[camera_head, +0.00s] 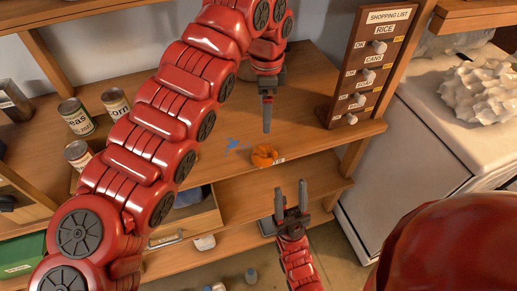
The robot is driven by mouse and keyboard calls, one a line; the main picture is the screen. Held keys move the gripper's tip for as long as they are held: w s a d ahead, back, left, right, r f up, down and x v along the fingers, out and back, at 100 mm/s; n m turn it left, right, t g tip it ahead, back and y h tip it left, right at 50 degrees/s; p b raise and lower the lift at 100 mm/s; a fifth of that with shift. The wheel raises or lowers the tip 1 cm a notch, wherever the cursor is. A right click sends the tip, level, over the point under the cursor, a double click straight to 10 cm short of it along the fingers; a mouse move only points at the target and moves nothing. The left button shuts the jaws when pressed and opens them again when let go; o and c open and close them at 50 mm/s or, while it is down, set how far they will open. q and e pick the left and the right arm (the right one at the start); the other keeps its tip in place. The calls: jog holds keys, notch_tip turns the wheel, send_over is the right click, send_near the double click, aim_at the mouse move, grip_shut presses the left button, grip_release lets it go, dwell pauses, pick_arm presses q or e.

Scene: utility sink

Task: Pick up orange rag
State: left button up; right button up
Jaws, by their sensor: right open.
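The orange rag (264,155) lies as a small crumpled heap on the wooden shelf top (308,140), near its front edge. My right gripper (291,196) is below and slightly right of the rag in the picture, fingers pointing up, spread apart and empty. It is apart from the rag. My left gripper (267,115) hangs above the rag in the picture, pointing down and apart from it. It is seen edge-on, so its finger gap is hidden. My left arm crosses the left half of the view and covers part of the shelf.
A shopping list board (366,78) with knobs stands right of the rag. Several cans, including one can (76,116), stand at left. Small blue pieces (232,145) lie left of the rag. An open drawer (188,222) is below. A white cabinet (425,150) stands at right.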

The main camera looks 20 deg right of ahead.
pick_arm(q)
jog(key=p, duration=0.4)
send_over(264, 154)
jog(key=f, duration=1.1)
jog(key=shift+s+f, duration=0.25)
jog(key=shift+f, duration=0.45)
notch_tip(264, 154, down, 4)
jog(key=p, duration=0.2)
jog(key=shift+w+r+p, duration=0.15)
jog(key=shift+p, duration=0.25)
jog(key=shift+w+f, duration=0.15)
jog(key=shift+f, duration=0.3)
jog(key=c, duration=1.4)
jog(key=shift+r, duration=0.15)
